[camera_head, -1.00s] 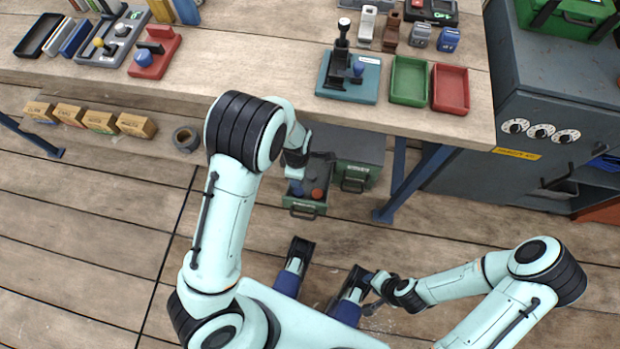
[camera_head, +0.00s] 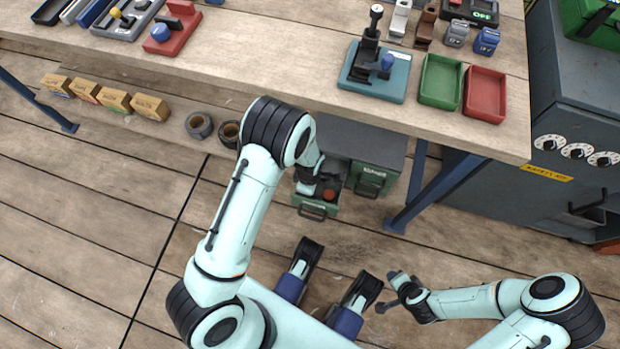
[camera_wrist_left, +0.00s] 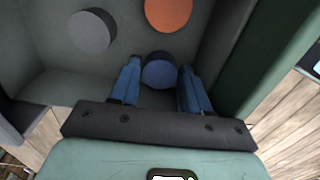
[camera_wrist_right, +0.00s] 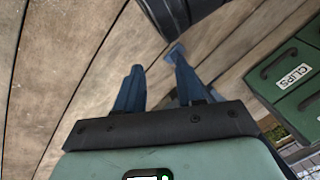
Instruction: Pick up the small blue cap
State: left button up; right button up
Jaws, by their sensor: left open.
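The small blue cap (camera_wrist_left: 160,71) lies in an open green drawer (camera_head: 314,212) under the bench, in the left wrist view. My left gripper (camera_wrist_left: 156,82) is open, with one blue finger on each side of the cap; I cannot tell whether they touch it. In the head view the cap is hidden by my left wrist. An orange-red cap (camera_wrist_left: 168,14) and a grey cap (camera_wrist_left: 92,31) lie in the same drawer, farther from the fingers. My right gripper (camera_wrist_right: 153,68) is open and empty above the plank floor.
The drawer's wall (camera_wrist_left: 262,60) is close on the right of my left gripper. A closed green drawer (camera_head: 371,180) is beside the open one. The bench top (camera_head: 260,60) is above, with a blue leg (camera_head: 440,192) to the right. Rolls (camera_head: 199,125) and boxes sit at left.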

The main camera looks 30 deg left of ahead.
pick_arm(q)
jog(key=c, duration=0.7)
jog(key=shift+r, duration=0.1)
